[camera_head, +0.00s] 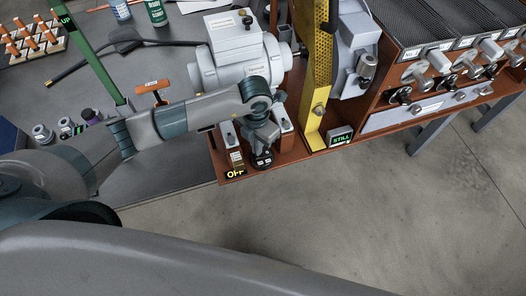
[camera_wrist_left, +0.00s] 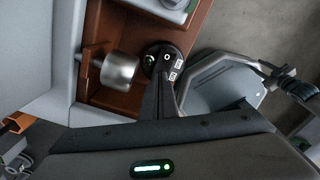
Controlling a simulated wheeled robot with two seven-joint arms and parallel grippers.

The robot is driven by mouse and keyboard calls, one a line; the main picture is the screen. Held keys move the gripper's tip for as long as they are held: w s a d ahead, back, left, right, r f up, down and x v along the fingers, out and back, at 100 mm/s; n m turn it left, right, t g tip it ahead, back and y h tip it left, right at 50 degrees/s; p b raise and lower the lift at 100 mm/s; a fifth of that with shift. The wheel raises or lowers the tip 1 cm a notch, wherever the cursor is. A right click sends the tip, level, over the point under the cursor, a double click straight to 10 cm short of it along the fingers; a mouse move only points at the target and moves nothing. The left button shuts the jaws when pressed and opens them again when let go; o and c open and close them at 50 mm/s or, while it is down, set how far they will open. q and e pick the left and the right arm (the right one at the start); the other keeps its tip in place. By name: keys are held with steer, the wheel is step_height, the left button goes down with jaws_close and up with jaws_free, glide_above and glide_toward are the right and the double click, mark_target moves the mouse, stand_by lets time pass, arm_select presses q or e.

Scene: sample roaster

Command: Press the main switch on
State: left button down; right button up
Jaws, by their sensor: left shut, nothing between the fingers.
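A round black switch (camera_head: 262,160) with small white labels sits near the front edge of the brown roaster base. In the left wrist view the same switch (camera_wrist_left: 166,58) shows a white ring mark and a green mark. A small display (camera_head: 236,173) beside it reads OFF. My left gripper (camera_head: 263,146) is shut and empty, pointing down over the switch. In the left wrist view its dark fingers (camera_wrist_left: 160,88) reach to the switch's near edge and hide part of it. I cannot tell whether they touch. My right gripper is not in view.
A metal cylinder (camera_wrist_left: 119,70) on the base stands close left of the switch in the wrist view. A yellow upright (camera_head: 318,75) and a display reading STILL (camera_head: 340,137) stand to the right. A green post (camera_head: 90,55) rises behind my left arm. Open floor (camera_head: 400,220) lies in front.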

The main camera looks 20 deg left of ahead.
mark_target(254, 156)
arm_select(q)
steer(key=shift+s+a+f+b, duration=0.1)
steer(key=shift+a+f+b, duration=0.1)
steer(key=shift+f+b, duration=0.3)
steer(key=shift+s+a+f+b, duration=0.1)
steer(key=shift+a+f+b, duration=0.05)
steer(key=shift+f+b, duration=0.35)
steer(key=shift+s+a+f+b, duration=0.15)
steer(key=shift+a+f+b, duration=0.05)
steer(key=shift+f+b, duration=0.4)
stand_by(0.8)
steer(key=shift+r, duration=0.15)
steer(key=shift+w+d+r+p, duration=0.1)
steer(key=shift+d+r+p, duration=0.1)
steer(key=shift+r+p, duration=0.45)
steer(key=shift+w+d+r+p, duration=0.15)
steer(key=shift+r+p, duration=0.35)
steer(key=shift+r, duration=0.25)
steer(key=shift+w+d+r+p, duration=0.1)
steer(key=shift+d+r+p, duration=0.1)
steer(key=shift+r+p, duration=1.3)
steer(key=shift+r, duration=0.6)
